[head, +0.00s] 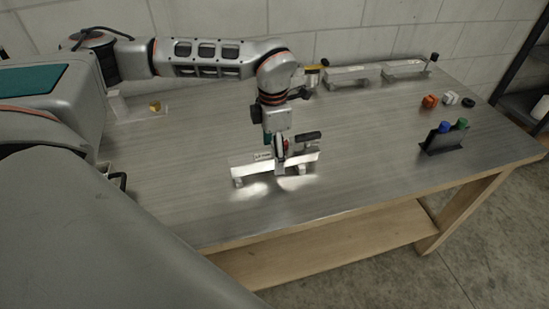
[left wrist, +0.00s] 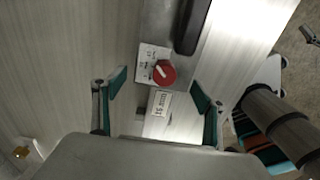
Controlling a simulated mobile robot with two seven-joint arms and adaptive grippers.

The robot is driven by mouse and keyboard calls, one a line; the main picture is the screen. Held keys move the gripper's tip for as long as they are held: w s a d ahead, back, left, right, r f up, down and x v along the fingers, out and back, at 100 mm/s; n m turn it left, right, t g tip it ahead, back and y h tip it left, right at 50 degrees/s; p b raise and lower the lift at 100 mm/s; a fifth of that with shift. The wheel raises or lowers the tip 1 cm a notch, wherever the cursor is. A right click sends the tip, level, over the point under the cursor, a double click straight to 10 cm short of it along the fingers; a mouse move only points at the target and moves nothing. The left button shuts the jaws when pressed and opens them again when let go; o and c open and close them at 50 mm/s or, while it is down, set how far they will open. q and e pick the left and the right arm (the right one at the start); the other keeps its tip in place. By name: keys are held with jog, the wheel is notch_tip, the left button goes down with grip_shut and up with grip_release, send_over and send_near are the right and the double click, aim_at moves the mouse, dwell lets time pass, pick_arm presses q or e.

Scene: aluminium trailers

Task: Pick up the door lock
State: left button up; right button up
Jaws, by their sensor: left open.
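A pale metal fixture (head: 245,170) stands on the workbench under my left gripper (head: 281,166). In the left wrist view the metal fixture (left wrist: 233,55) carries a red round knob (left wrist: 167,74) with a white pointer, a black handle (left wrist: 192,25) and white labels too small to read. The black handle also shows in the head view (head: 309,137). I cannot tell which part is the door lock. In the left wrist view my left gripper (left wrist: 159,92) is open, with its fingers apart on either side of the knob and lower label, holding nothing. My right gripper is not in view.
Metal trays (head: 347,76) stand along the back edge by the wall. A black holder (head: 443,140) with blue and green tops and small orange, white and black parts (head: 430,101) are at right. A yellow part (head: 155,106) is at left. The bench (head: 370,175) is clear right of the fixture.

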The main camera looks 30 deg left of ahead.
pick_arm(q)
jog(key=shift+d+f, duration=0.1)
jog(key=shift+f, duration=0.65)
jog(key=shift+w+r, duration=0.1)
jog(key=c, duration=1.9)
